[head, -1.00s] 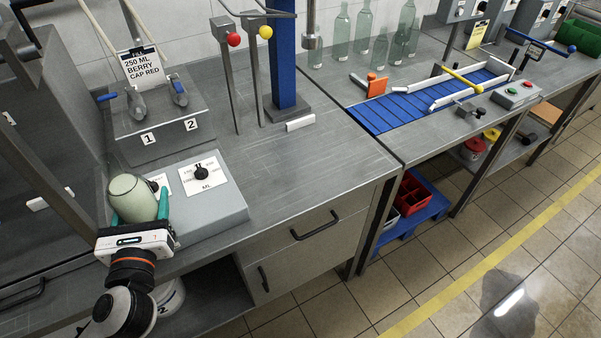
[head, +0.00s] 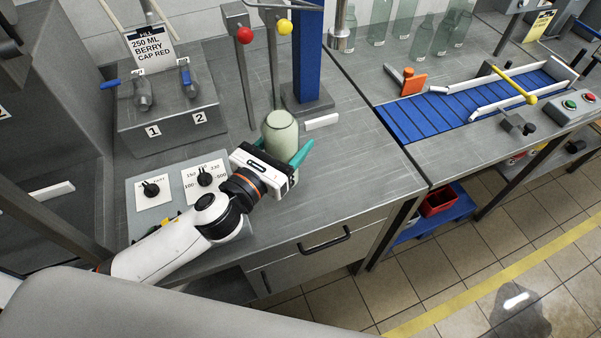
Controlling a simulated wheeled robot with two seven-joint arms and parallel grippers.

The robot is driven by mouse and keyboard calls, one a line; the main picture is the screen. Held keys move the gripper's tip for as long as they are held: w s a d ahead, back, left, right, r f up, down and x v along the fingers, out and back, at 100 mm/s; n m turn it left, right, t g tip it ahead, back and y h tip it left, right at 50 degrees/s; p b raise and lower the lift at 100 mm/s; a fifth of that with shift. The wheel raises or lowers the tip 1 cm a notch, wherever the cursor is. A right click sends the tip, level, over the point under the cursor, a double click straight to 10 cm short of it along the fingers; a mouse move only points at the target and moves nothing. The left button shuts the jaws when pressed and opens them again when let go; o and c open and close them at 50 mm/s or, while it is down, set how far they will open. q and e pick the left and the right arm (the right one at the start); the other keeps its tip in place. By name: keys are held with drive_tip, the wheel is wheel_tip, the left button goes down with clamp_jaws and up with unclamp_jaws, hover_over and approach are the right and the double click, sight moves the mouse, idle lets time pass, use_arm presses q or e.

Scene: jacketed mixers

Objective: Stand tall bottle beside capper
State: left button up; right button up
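The tall bottle (head: 279,130) is pale green and looks upright. My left gripper (head: 286,146) is around it from the lower left; one teal finger shows along its right side and the other is hidden. The gripper appears shut on the bottle. I cannot tell whether the bottle's base touches the bench. A blue column on a grey base (head: 307,104), which looks like the capper, stands just behind and right of the bottle. My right gripper is not in view.
A control box with dials (head: 153,194) lies left of my gripper. A filler with two nozzles (head: 172,125) stands behind it. A small white block (head: 321,122) lies right of the bottle. Bare bench (head: 365,165) is free to the right; a blue conveyor (head: 430,118) lies beyond.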

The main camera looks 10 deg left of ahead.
sight(288, 156)
use_arm(q)
wheel_tip(288, 156, down, 4)
drive_tip(key=shift+s+r+b, duration=0.15)
drive_tip(key=shift+r+b, duration=0.05)
drive_tip(key=shift+b, duration=0.15)
drive_tip(key=shift+f+b, duration=0.5)
drive_tip(key=shift+f, duration=1.55)
drive_tip(key=shift+f, duration=0.2)
drive_tip(key=o, duration=1.7)
